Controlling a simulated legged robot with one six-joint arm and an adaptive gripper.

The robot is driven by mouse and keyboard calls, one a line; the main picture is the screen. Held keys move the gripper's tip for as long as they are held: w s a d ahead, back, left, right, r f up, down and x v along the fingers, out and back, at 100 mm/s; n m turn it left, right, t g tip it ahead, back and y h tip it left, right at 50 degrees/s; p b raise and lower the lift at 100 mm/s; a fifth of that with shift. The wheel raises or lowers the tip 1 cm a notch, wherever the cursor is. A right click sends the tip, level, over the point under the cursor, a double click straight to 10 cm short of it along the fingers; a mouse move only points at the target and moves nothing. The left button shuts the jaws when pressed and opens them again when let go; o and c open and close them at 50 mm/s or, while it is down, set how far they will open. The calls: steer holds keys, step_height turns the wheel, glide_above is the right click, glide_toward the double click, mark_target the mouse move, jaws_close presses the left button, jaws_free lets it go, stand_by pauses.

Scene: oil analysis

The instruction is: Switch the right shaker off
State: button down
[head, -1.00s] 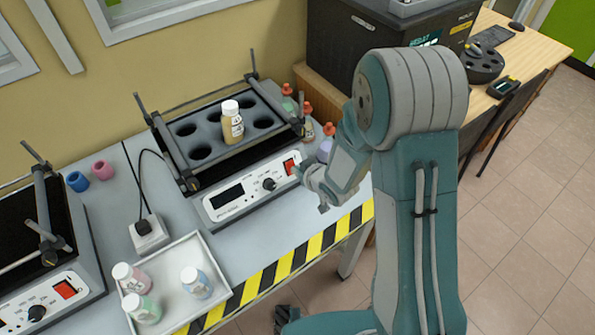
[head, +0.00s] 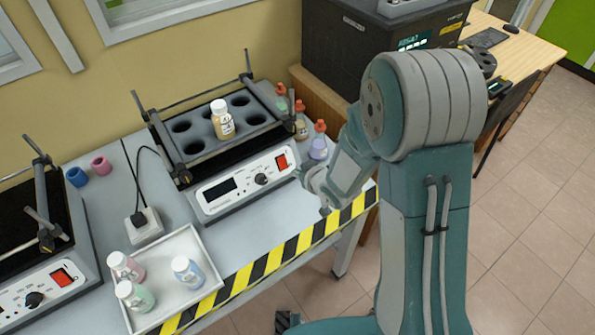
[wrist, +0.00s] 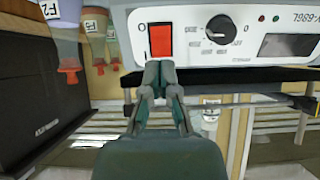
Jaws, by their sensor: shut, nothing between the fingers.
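The right shaker (head: 243,185) stands on the bench against the wall, with a white front panel, a dark display and a black knob. Its red switch (head: 282,161) is at the panel's right end. In the wrist view, which is upside down, the red switch (wrist: 160,40) is just beyond the fingertips. My gripper (wrist: 160,68) is shut and empty, pointing at the switch with a small gap seeming to remain. In the head view my gripper (head: 303,170) is partly hidden by my wrist, right of the panel. Which way the rocker is pressed is unclear.
A bottle (head: 222,125) stands in the shaker's rack. Several bottles with red caps (head: 318,145) stand close to its right side. A white tray (head: 195,248) with bottles and the left shaker (head: 40,270) are at left. A striped edge (head: 290,252) borders the bench.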

steer(key=s+f+v, duration=0.1)
steer(key=v, duration=0.6)
steer(key=shift+s, duration=0.4)
steer(key=shift+d, duration=0.15)
steer(key=s+d+r+m+h, duration=0.35)
steer(key=d+r+h, duration=0.25)
steer(key=d+r, duration=0.55)
steer(key=s+r+m+g, duration=0.1)
steer(key=s+r, duration=0.4)
steer(key=s, duration=0.2)
steer(key=s+a+r+m+g, duration=0.1)
steer(key=s+r+m+g, duration=0.1)
steer(key=s+r, duration=0.3)
steer(key=s, duration=0.2)
steer(key=shift+s+g, duration=0.25)
steer(key=shift+g, duration=0.05)
